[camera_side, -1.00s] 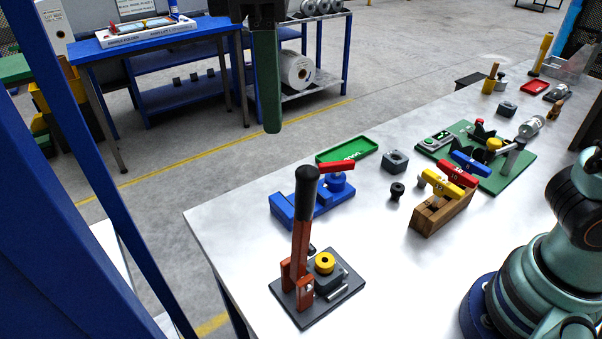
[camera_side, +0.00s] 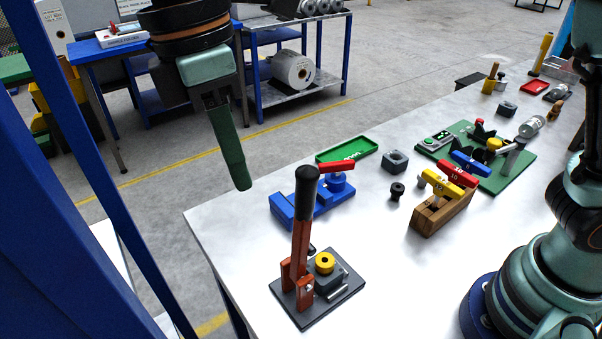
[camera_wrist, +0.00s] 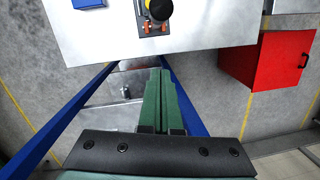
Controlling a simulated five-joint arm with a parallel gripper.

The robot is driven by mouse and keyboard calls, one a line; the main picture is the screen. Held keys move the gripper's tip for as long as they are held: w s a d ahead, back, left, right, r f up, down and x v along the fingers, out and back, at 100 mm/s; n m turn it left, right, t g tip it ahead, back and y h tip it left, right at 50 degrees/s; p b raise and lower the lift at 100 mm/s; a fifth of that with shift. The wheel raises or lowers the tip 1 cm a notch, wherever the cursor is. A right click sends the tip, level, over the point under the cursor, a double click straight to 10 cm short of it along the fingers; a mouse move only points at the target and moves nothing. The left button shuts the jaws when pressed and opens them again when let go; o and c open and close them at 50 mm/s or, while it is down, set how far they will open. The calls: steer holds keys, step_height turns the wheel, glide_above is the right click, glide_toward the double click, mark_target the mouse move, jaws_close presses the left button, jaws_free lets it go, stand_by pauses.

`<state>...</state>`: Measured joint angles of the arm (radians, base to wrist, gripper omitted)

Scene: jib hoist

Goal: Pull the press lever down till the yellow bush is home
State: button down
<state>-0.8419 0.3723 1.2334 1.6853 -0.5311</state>
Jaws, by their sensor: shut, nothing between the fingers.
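The press lever (camera_side: 303,220) is a red-orange arm with a black grip, standing nearly upright on a dark base plate (camera_side: 341,293) near the bench corner. The yellow bush (camera_side: 325,262) sits on the grey block (camera_side: 329,281) beside the lever's foot. In the wrist view the press lever (camera_wrist: 158,12) shows at the top, seen from above, with a bit of yellow next to it. My gripper (camera_side: 242,186) is shut and empty, its green fingers pointing down. It hangs up and left of the lever, apart from it. In the wrist view my gripper (camera_wrist: 159,75) points toward the bench edge.
A blue fixture with a red handle (camera_side: 312,205) stands behind the press. A red cabinet (camera_wrist: 268,60) stands beyond the bench edge.

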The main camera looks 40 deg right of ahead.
mark_target(300, 168)
steer(key=s+d+f, duration=0.1)
steer(key=d+f, duration=0.3)
steer(key=shift+d+f, duration=0.3)
stand_by(0.5)
steer(key=shift+d+r+t+y, duration=0.1)
steer(key=shift+d+t+y, duration=0.35)
steer(key=shift+d, duration=0.85)
steer(key=d+f, duration=1.4)
steer(key=d, duration=0.4)
steer(key=shift+f, duration=0.25)
steer(key=shift+d, duration=0.1)
